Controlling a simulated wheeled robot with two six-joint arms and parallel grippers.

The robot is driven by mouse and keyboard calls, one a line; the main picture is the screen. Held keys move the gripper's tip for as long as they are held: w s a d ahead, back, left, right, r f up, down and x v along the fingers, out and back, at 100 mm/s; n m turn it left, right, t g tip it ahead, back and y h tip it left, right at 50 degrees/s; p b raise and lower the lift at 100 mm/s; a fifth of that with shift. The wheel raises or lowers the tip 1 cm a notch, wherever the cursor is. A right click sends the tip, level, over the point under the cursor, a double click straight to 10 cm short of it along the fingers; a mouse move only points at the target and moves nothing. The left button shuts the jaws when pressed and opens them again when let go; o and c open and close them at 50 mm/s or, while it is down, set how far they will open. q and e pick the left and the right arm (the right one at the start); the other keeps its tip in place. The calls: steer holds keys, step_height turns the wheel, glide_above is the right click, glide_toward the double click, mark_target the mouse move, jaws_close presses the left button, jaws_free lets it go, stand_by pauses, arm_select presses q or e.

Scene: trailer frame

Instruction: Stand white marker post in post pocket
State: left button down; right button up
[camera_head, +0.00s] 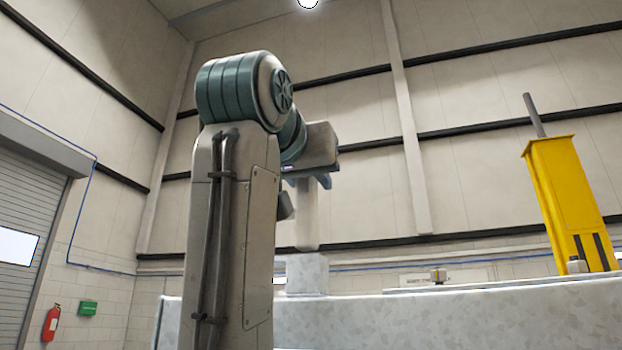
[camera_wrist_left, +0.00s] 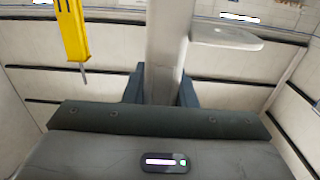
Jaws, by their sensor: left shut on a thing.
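The white marker post (camera_head: 307,222) is upright in the head view, below my left gripper (camera_head: 312,180). In the left wrist view the post (camera_wrist_left: 168,45) runs between the two fingers of my left gripper (camera_wrist_left: 161,85), which is shut on it. A grey mottled box-like post pocket (camera_head: 306,274) stands directly below the post in the head view. A pale flat plate (camera_wrist_left: 225,38) juts out beside the post in the wrist view. My right gripper is out of view.
A long grey mottled frame beam (camera_head: 430,318) runs across the lower right. A yellow post (camera_head: 568,195) with a grey rod on top stands at the right. A small block (camera_head: 438,275) sits near the beam. The air between the post and the yellow post is clear.

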mark_target(312, 214)
arm_select(q)
steer(key=shift+f+b, duration=0.55)
steer(key=shift+f, duration=0.1)
steer(key=shift+r, duration=0.2)
steer(key=shift+r+p, duration=0.55)
steer(key=shift+r, duration=0.05)
steer(key=shift+w+d, duration=0.1)
steer(key=shift+w, duration=0.1)
steer(key=shift+f+b, duration=0.25)
steer(key=shift+b, duration=0.1)
steer(key=shift+f+b, duration=2.45)
steer(key=shift+f, duration=0.05)
steer(key=c, duration=1.1)
jaws_free()
